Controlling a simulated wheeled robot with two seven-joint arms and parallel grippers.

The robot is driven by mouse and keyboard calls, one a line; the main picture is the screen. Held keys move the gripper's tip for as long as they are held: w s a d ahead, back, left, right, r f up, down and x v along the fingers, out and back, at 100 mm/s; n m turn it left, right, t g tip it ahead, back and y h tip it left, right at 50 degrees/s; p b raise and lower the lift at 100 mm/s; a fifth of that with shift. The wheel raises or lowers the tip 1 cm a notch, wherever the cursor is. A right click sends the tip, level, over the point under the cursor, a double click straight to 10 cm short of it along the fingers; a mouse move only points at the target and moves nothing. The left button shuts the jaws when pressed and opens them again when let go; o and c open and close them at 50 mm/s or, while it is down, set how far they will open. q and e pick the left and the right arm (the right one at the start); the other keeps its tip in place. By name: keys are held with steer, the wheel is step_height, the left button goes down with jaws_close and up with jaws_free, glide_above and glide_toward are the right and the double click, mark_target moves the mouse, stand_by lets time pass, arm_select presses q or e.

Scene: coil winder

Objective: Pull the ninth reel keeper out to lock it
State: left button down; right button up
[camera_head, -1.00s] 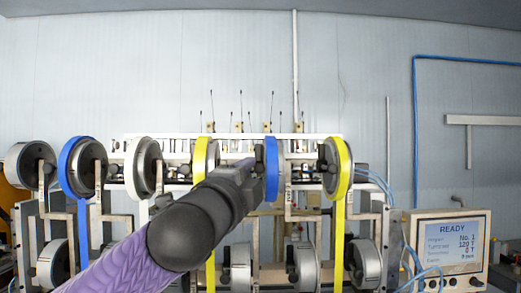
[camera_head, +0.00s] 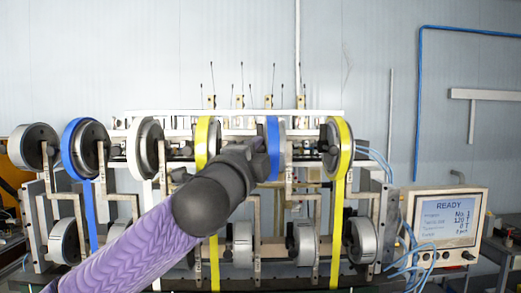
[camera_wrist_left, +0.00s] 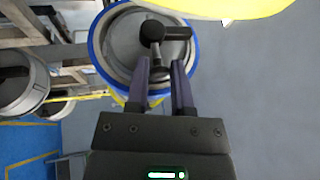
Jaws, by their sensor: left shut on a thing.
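The reel keeper (camera_wrist_left: 153,33) is a black hub with a short black bar, in front of the grey reel with a blue rim (camera_wrist_left: 102,52) in the left wrist view. My left gripper (camera_wrist_left: 163,66) is shut on the keeper, its two purple-grey fingers either side of the bar's lower end. In the head view my left gripper (camera_head: 254,152) reaches up to the left side of the blue-rimmed reel (camera_head: 273,150) in the upper row. My own wrist hides the keeper there, and I cannot tell how far out it sits. My right gripper is not in view.
Yellow-banded reels (camera_head: 340,150) and (camera_head: 203,145) stand on both sides of the blue one. More reels (camera_head: 362,240) hang in a lower row. A control screen (camera_head: 447,220) reading READY stands at the right.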

arm_select(q)
steer(key=shift+s, duration=0.15)
steer(key=c, duration=1.3)
jaws_free()
steer(key=shift+s+b, duration=0.55)
steer(key=shift+s, duration=0.45)
steer(key=shift+c, duration=0.2)
jaws_close()
steer(key=o, duration=0.7)
jaws_free()
steer(key=shift+s, duration=0.1)
